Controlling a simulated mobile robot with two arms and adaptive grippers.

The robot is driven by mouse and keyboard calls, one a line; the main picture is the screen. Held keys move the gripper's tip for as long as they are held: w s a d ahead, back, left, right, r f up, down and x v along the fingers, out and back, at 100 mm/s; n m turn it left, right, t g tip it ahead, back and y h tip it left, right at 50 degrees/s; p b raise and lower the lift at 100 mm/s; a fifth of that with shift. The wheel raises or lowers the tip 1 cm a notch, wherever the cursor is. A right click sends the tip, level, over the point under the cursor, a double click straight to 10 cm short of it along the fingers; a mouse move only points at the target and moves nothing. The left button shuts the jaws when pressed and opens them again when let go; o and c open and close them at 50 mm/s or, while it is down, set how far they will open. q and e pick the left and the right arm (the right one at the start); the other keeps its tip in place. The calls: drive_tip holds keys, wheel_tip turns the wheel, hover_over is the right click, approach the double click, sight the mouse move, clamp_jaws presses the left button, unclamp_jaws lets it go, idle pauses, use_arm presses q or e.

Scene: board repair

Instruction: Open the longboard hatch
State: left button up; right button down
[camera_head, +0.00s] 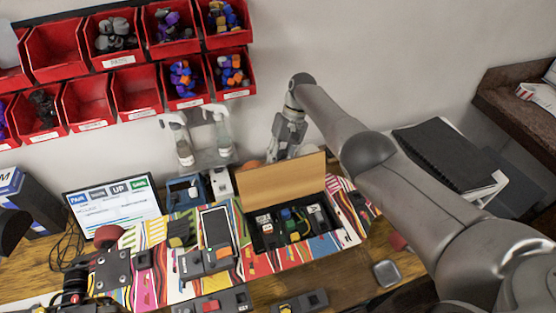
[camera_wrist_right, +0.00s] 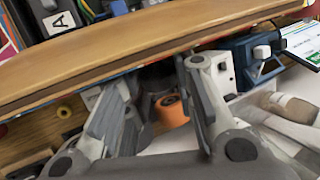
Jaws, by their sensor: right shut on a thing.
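The longboard (camera_head: 155,235) lies on the table with a colourful striped deck. Its hatch (camera_head: 283,182), a tan wooden panel, stands raised at the back of an open compartment (camera_head: 262,240) holding electronic parts. My right gripper (camera_head: 287,152) is behind the raised hatch, its fingertips hidden by it in the head view. The exact contact is hidden. My left gripper is not in view.
Red bins (camera_head: 137,92) hang on the wall at upper left. Spray bottles (camera_head: 218,128) stand behind the board. A tablet (camera_head: 113,213) stands at left. An orange wheel (camera_wrist_right: 171,111) shows between the fingers in the wrist view. A black notebook (camera_head: 440,153) lies at right.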

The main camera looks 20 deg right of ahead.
drive_tip(key=c, duration=1.2)
unclamp_jaws()
drive_tip(key=shift+a+f, duration=0.1)
drive_tip(key=shift+c, duration=0.2)
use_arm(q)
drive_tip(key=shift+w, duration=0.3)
use_arm(e)
drive_tip(key=v, duration=0.7)
drive_tip(key=shift+r, duration=0.25)
